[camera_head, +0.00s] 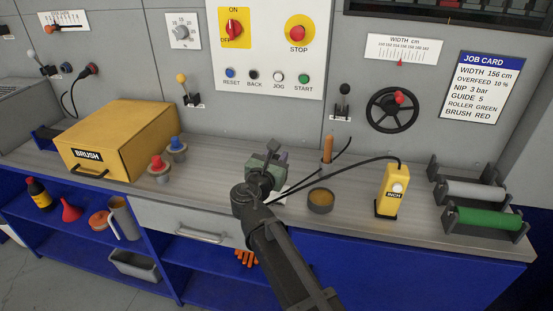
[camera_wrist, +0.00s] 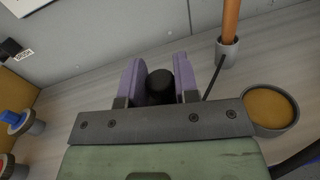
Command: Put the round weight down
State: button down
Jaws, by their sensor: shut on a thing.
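My gripper (camera_wrist: 159,76) is shut on a dark round thing, which I take to be the round weight (camera_wrist: 160,87). In the wrist view its black rounded top shows between the two purple fingers, and its lower part is hidden. In the camera_head view my gripper (camera_head: 270,152) is over the grey worktop (camera_head: 227,179), in front of the panel wall. I cannot make out the weight there, and I cannot tell whether it touches the worktop.
A round tin with amber contents (camera_head: 320,200) and a cup with an orange stick (camera_head: 327,160) stand to the right. The yellow INCH pendant (camera_head: 392,190) and rollers (camera_head: 480,220) are further right. Red and blue knobbed pieces (camera_head: 159,167) and the BRUSH box (camera_head: 115,140) are left.

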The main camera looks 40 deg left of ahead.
notch_tip(320, 180, down, 6)
jog(key=b, duration=0.5)
jog(key=shift+r, duration=0.15)
jog(key=shift+f+b, duration=0.5)
jog(key=shift+f, duration=0.05)
jog(key=c, duration=0.8)
grip_release()
jog(key=shift+s, duration=0.1)
jog(key=v, duration=1)
jog(key=shift+s, duration=0.3)
